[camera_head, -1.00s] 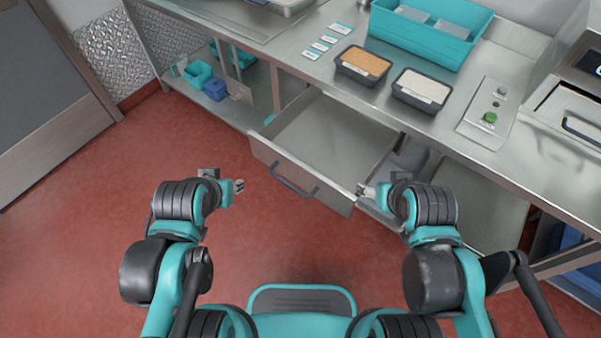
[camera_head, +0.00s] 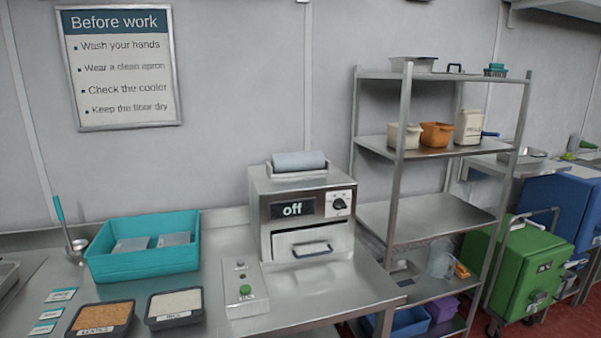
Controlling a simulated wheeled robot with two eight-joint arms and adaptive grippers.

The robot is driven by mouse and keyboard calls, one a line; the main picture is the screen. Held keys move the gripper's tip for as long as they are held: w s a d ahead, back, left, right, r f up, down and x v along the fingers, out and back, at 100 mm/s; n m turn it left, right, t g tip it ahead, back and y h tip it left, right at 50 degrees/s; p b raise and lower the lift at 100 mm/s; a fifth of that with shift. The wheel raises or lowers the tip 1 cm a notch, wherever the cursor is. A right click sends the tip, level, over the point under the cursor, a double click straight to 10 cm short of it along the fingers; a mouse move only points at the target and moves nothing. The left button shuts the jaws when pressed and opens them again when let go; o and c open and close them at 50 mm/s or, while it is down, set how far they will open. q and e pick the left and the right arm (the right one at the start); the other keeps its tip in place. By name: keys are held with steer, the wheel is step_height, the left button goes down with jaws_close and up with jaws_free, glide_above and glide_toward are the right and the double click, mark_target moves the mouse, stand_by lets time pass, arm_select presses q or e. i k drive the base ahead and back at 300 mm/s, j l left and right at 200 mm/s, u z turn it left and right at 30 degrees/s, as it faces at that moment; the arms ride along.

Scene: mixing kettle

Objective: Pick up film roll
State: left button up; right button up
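A grey-blue roll (camera_head: 298,161), which looks like the film roll, lies on its side in a holder on top of a steel machine (camera_head: 262,245). The machine stands on the steel counter (camera_head: 330,310), against the wall. Its display reads "off", and it has a dark knob and a front panel with a handle. Neither of my grippers is in the head view now, so their state is hidden.
Left of the machine are a control panel with a green button (camera_head: 245,290), a teal bin (camera_head: 140,268), a tray of lentils (camera_head: 101,318) and a tray of white grains (camera_head: 175,306). A steel shelf rack (camera_head: 430,215) and a green wheeled container (camera_head: 520,266) stand on the right.

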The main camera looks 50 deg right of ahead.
mark_target(295, 162)
steer(key=z, duration=1.65)
steer(key=l, duration=0.1)
steer(key=i+z, duration=0.05)
